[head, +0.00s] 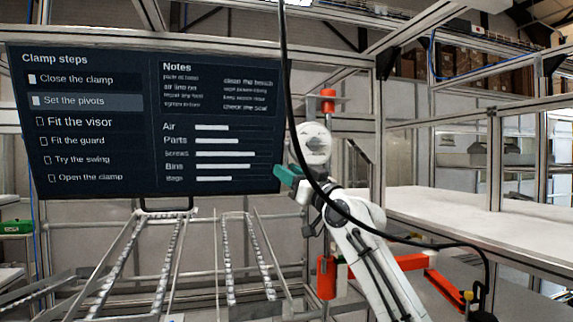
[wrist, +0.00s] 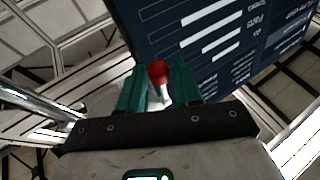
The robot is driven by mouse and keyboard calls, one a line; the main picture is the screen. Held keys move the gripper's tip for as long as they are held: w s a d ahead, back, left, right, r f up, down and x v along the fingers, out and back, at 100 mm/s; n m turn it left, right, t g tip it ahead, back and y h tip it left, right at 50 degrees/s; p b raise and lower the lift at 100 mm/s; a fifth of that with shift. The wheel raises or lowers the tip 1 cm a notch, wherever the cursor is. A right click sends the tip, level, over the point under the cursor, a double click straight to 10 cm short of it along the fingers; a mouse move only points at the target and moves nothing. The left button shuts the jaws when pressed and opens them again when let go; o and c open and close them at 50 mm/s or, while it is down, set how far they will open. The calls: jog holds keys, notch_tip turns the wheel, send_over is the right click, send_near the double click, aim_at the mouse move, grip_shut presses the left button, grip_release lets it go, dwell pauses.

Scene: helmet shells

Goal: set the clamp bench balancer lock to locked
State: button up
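In the wrist view a red knob (wrist: 157,70) on a pale metal stem stands between the two green fingers of my gripper (wrist: 157,84). The fingers are apart with the knob at the level of their tips. I cannot tell whether they press on it or only stand around it. In the head view my gripper (head: 287,175) points left in front of the board's right edge; one green finger shows and the knob does not. I cannot make out a lock marking or the lock's setting.
A dark board (head: 150,120) with clamp steps and notes hangs at the left. Metal roller rails (head: 150,260) stand below it. A black cable (head: 284,90) runs down past my arm. An orange-red jointed arm (head: 327,278) stands behind my arm. A white bench (head: 480,225) is at right.

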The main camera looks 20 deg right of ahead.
jog(key=shift+w+a+r, duration=0.2)
jog(key=shift+w+a, duration=0.05)
jog(key=shift+w, duration=0.25)
jog(key=shift+c, duration=0.2)
grip_shut()
